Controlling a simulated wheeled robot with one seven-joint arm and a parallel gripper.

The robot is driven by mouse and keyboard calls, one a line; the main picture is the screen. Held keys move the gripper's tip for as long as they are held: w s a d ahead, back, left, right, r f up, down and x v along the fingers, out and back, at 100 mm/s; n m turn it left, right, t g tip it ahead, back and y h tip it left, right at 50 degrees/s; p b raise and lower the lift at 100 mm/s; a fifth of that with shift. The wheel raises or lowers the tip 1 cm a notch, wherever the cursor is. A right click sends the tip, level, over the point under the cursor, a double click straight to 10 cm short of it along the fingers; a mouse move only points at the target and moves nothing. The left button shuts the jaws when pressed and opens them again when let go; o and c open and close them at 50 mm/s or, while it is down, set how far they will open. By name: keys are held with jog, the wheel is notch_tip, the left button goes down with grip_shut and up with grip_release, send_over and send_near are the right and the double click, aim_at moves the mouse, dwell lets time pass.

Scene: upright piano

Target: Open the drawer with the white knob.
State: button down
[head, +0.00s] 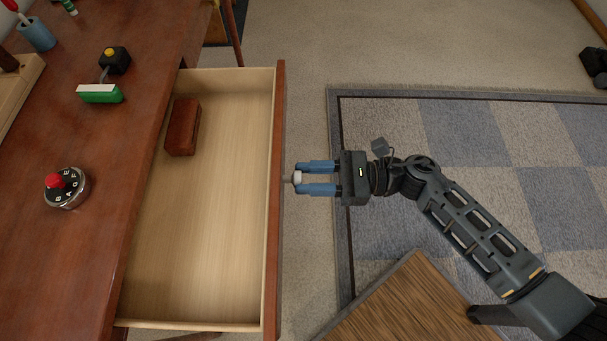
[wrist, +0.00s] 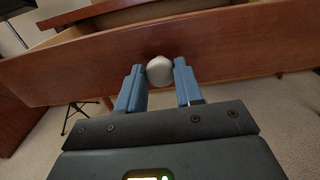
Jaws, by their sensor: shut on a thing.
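The drawer (head: 215,240) stands pulled well out from the reddish wooden desk in the head view. Its pale wooden floor is exposed, and a dark red-brown block (head: 183,127) lies in its far left part. The white knob (wrist: 160,70) sits on the drawer's front panel (wrist: 230,45). My gripper (head: 299,178) is at the outer face of that panel, its blue fingers shut on the knob from both sides. In the wrist view, my gripper (wrist: 160,82) has one finger at each side of the knob. The fingers partly cover the knob in the head view.
On the desktop are a dial with a red top (head: 67,188), a green and white item (head: 99,93), a black box with a yellow button (head: 115,60) and a blue cup (head: 37,35). A wooden surface (head: 395,310) stands below my arm. A checkered rug (head: 480,140) covers the floor at right.

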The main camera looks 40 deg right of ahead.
jog(key=c, duration=0.8)
grip_release()
jog(key=shift+o, duration=0.2)
jog(key=b+v, duration=0.1)
jog(key=v, duration=0.6)
jog(key=shift+s+d, duration=0.25)
jog(key=shift+d, duration=0.05)
